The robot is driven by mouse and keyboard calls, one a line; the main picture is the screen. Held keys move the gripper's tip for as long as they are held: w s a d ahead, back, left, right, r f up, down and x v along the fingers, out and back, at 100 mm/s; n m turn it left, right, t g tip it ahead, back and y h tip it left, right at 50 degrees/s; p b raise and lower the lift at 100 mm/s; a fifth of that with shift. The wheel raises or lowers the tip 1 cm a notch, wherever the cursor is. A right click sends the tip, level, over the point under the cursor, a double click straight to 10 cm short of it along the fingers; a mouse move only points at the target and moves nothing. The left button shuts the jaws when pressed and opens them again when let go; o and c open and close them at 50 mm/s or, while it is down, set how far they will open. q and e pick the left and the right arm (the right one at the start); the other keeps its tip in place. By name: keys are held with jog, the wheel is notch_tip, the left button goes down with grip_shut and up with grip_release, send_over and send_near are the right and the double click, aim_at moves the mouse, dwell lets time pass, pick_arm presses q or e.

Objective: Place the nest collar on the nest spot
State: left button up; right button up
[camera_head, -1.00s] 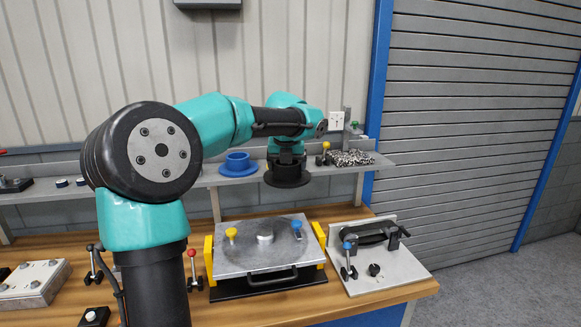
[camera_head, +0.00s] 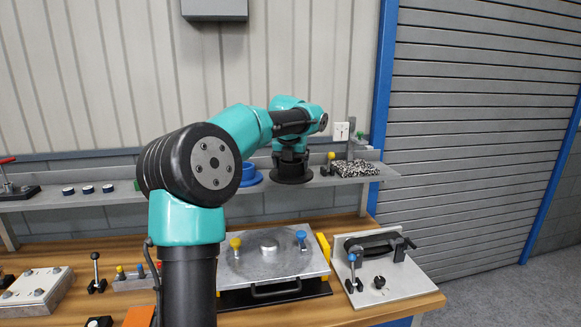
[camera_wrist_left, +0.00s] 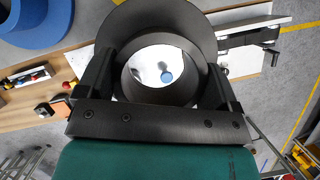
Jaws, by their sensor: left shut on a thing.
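The black flanged collar (camera_head: 291,172), which looks like the nest collar, hangs level in the air in front of the shelf edge. My left gripper (camera_head: 290,156) is shut on it. In the left wrist view the fingers (camera_wrist_left: 160,85) grip both sides of the collar (camera_wrist_left: 190,20), and a shiny surface with a blue spot shows through its hole. Below is a grey pallet plate (camera_head: 240,267) with a raised round disc (camera_head: 269,245) at its middle; I cannot tell whether this is the nest spot. My right gripper is out of view.
A blue flanged collar (camera_head: 251,177) stands on the shelf (camera_head: 110,201), left of the held one. A tray of metal bits (camera_head: 356,169) is to the right. Yellow (camera_head: 236,243) and blue (camera_head: 301,236) knobs flank the disc. A plate with black clamps (camera_head: 400,280) sits on the bench right.

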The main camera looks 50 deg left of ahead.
pick_arm(q)
jog(key=w+a, duration=0.2)
jog(key=a, duration=0.1)
jog(key=w+a, duration=0.3)
jog(key=w+a+f, duration=0.1)
jog(key=w+a, duration=0.2)
jog(key=shift+f, duration=0.1)
dwell(0.4)
jog(key=shift+f, duration=1.7)
jog(key=shift+f, duration=0.15)
jog(key=o, duration=0.8)
jog(key=shift+o, duration=0.2)
jog(key=v, duration=1.2)
